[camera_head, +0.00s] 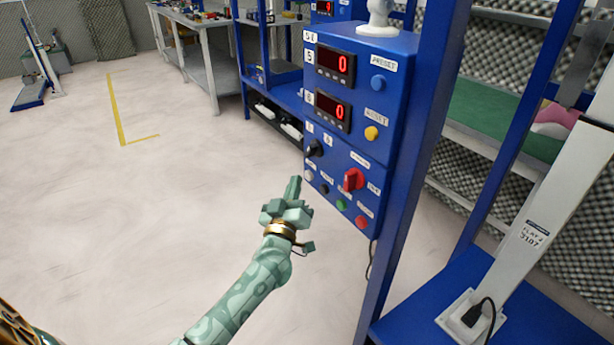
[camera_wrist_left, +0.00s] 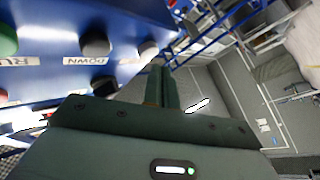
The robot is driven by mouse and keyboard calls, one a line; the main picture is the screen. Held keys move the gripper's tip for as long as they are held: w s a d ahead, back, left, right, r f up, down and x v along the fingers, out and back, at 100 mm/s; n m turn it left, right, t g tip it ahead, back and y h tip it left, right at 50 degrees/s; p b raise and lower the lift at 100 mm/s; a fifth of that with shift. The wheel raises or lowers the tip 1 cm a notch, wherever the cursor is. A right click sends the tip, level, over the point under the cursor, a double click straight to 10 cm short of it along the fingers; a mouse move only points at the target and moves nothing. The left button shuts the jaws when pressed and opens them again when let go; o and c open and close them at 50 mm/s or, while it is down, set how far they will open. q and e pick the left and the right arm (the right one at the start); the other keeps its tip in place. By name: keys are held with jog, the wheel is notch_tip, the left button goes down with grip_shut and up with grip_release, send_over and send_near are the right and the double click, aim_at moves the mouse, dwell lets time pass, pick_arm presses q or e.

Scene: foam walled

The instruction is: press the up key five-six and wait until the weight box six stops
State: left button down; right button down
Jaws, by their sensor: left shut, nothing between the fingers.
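The blue control panel (camera_head: 345,150) carries two red displays, upper (camera_head: 334,64) and lower (camera_head: 332,108), each reading 0. Along its lower edge are a white key (camera_head: 309,176), a dark key (camera_head: 324,189), a green key (camera_head: 341,204) and a red key (camera_head: 361,222). My left gripper (camera_head: 294,183) is shut and empty, its tip close beside the white key. In the left wrist view, the white key (camera_wrist_left: 148,49) is just past the fingertips (camera_wrist_left: 160,70); whether they touch is unclear. The dark key (camera_wrist_left: 95,43) is labelled DOWN. I cannot identify weight box six.
A red knob (camera_head: 353,180) and a black knob (camera_head: 315,148) stick out above the keys. A blue post stands right of the panel, with a white column (camera_head: 560,190) beyond it. A workbench (camera_head: 205,40) is at the back. The floor at left is open, with yellow marking.

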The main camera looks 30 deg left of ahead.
jog(key=shift+s+r, duration=0.1)
jog(key=shift+s, duration=0.25)
dwell(0.5)
pick_arm(q)
jog(key=shift+w, duration=0.1)
pick_arm(e)
jog(key=shift+w, duration=0.2)
pick_arm(q)
jog(key=shift+w+d, duration=0.15)
jog(key=shift+w, duration=0.15)
pick_arm(e)
jog(key=shift+w, duration=0.25)
